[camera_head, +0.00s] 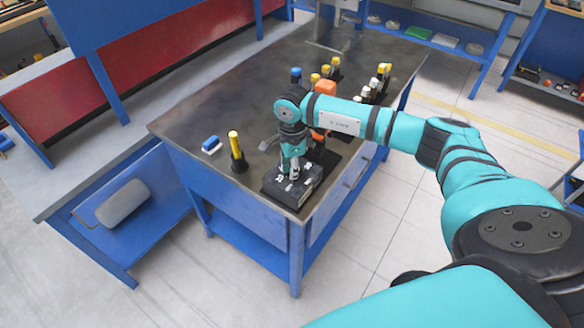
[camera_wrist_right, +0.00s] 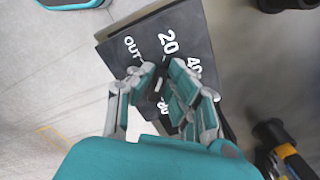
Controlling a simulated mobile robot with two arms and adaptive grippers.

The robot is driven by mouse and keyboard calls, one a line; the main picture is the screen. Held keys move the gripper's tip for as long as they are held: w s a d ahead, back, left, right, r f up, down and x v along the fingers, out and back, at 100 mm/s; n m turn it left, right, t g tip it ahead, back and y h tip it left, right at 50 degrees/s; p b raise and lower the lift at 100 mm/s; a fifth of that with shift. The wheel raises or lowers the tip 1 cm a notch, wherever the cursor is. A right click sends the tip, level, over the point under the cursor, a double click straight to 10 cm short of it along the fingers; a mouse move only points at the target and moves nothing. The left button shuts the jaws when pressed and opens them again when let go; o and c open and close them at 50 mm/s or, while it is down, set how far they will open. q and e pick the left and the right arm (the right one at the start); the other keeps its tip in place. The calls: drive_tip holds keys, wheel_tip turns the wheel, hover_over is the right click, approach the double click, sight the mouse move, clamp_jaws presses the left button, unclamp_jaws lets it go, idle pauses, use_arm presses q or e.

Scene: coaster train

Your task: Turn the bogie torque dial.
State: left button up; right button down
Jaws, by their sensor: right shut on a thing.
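The torque dial unit is a dark box (camera_head: 281,190) with white markings at the near corner of the workbench. In the right wrist view the dark face (camera_wrist_right: 122,47) shows the numbers 20 and 40 and part of the word OUT. My right gripper (camera_head: 290,174) reaches down onto the top of the box. In the right wrist view its fingers (camera_wrist_right: 160,88) are closed around a small dark knob in the middle of the face. The fingers hide most of the knob and some markings. My left gripper is not in view.
The workbench (camera_head: 200,118) has a dark top. A yellow-handled tool (camera_head: 236,147) stands upright left of the box, beside a blue and white block (camera_head: 211,144). An orange object (camera_head: 326,103) and several yellow-topped tools stand behind my arm. The bench's left part is clear.

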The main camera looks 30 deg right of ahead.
drive_tip(key=shift+w+f+m+b, duration=0.15)
drive_tip(key=shift+m+b, duration=0.6)
drive_tip(key=shift+m, duration=0.05)
drive_tip(key=shift+w+d+m+b, duration=0.1)
drive_tip(key=shift+d+m+b, duration=0.05)
drive_tip(key=shift+m+b, duration=0.9)
drive_tip(key=m+b, duration=0.1)
drive_tip(key=m, duration=0.2)
drive_tip(key=shift+w+d+m, duration=0.1)
drive_tip(key=shift+m, duration=0.25)
drive_tip(key=shift+w+d+m+b, duration=0.15)
drive_tip(key=shift+m+b, duration=0.55)
drive_tip(key=shift+m, duration=0.5)
drive_tip(key=shift+r, duration=0.2)
drive_tip(key=c, duration=1.3)
unclamp_jaws()
